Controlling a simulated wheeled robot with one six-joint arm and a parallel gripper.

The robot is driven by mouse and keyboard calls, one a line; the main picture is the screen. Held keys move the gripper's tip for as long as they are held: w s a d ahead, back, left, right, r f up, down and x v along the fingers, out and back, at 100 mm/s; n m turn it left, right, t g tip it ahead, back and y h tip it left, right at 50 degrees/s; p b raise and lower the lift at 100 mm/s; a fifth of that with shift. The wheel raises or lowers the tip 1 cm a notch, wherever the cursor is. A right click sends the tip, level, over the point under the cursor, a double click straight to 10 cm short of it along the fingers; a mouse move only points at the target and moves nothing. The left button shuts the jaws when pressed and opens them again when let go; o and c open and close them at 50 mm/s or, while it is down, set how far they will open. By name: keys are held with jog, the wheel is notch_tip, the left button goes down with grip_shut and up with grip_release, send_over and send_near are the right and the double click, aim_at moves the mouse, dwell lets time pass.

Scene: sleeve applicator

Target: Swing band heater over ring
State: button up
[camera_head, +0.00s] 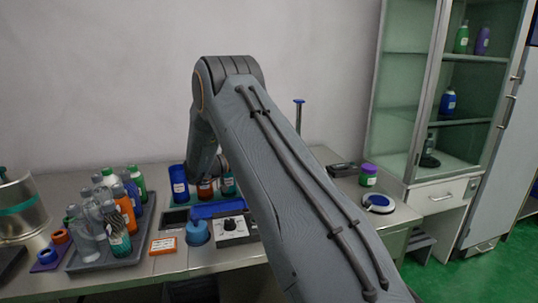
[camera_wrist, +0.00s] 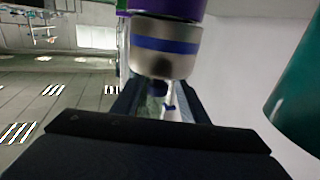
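In the wrist view, my gripper (camera_wrist: 158,95) shows as two dark fingers spread apart, with a gap between them. Just beyond the fingertips is a silver cylinder with a blue band (camera_wrist: 165,46) and a purple part above it. I cannot tell whether this is the band heater or whether a finger touches it. Small pale and blue details show in the gap, but nothing is clearly clamped. I cannot make out the ring for certain in either view.
A large teal cylinder (camera_wrist: 300,95) stands close at the right of the wrist view. On the bench (camera_head: 100,277) are a tray of bottles (camera_head: 110,260), blue (camera_head: 179,184) and red containers (camera_head: 206,190), a knobbed box (camera_head: 235,238), a purple-lidded jar (camera_head: 368,176) and a blue-topped post (camera_head: 299,115).

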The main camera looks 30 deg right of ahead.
jog(key=a+b, duration=0.1)
jog(key=a, duration=0.4)
jog(key=shift+a, duration=0.1)
jog(key=shift+s+a, duration=0.1)
jog(key=shift+a, duration=0.25)
jog(key=shift+r, duration=0.1)
